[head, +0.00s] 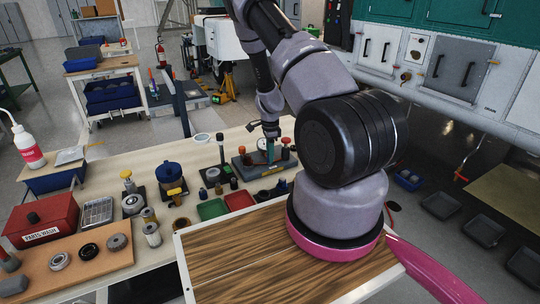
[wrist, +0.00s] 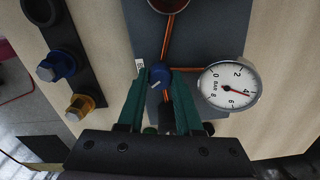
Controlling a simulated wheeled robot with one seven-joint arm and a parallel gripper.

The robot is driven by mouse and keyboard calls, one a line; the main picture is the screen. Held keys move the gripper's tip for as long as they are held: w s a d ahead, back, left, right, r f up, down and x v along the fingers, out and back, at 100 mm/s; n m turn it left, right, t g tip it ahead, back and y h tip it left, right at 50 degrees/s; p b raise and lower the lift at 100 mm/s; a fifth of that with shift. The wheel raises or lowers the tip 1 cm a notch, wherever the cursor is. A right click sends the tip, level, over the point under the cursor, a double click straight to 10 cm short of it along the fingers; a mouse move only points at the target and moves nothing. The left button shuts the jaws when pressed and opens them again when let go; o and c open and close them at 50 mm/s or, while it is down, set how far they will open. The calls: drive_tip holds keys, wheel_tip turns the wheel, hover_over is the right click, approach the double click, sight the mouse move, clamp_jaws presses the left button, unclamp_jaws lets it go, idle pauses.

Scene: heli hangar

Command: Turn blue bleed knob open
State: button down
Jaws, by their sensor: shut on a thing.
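The blue bleed knob (wrist: 160,75) shows in the wrist view between the green fingers of my gripper (wrist: 161,82). My gripper is shut on the knob, with a finger on each side of it. A pale mark runs across the knob's top. Beside it on the grey board is a round pressure gauge (wrist: 229,86) marked in bar, with a red needle. Copper pipes join the knob's fitting to the gauge and to a round part at the top. In the head view my gripper (head: 271,150) is over the grey test board (head: 248,172), and the knob is hard to make out.
A dark strip with a blue knob (wrist: 60,64) and a yellow-brown fitting (wrist: 80,105) lies left of the board in the wrist view. Green (head: 212,209) and red (head: 239,200) trays and a red parts-wash box (head: 42,220) stand on the bench in the head view.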

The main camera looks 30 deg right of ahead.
drive_tip(key=n, duration=0.5)
drive_tip(key=shift+n, duration=0.4)
drive_tip(key=n, duration=0.5)
drive_tip(key=shift+n, duration=0.3)
drive_tip(key=c, duration=0.6)
unclamp_jaws()
wheel_tip(320, 180, up, 11)
drive_tip(key=shift+f, duration=0.1)
